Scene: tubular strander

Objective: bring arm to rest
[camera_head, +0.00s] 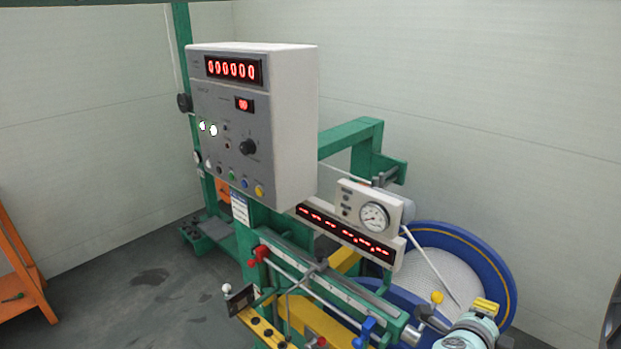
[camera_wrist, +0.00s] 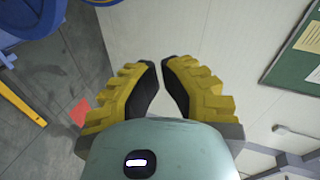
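My gripper (camera_wrist: 164,68) shows in the wrist view with its two yellow fingers and black pads apart. Nothing is between the fingers, and the pale wall lies behind the gap. In the head view, part of my pale green arm is at the bottom right, with a yellow piece (camera_head: 486,306) on it; I cannot make out the fingertips there. The arm appears in front of the blue-rimmed reel (camera_head: 508,265); whether it touches anything cannot be told.
The green machine frame (camera_head: 350,134) carries a grey control box (camera_head: 296,125) with red digits and a dial gauge (camera_head: 374,217). Levers and a yellow knob (camera_head: 437,297) stand left of my arm. An orange stand (camera_head: 22,265) is at far left. The wrist view shows a green noticeboard (camera_wrist: 292,62).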

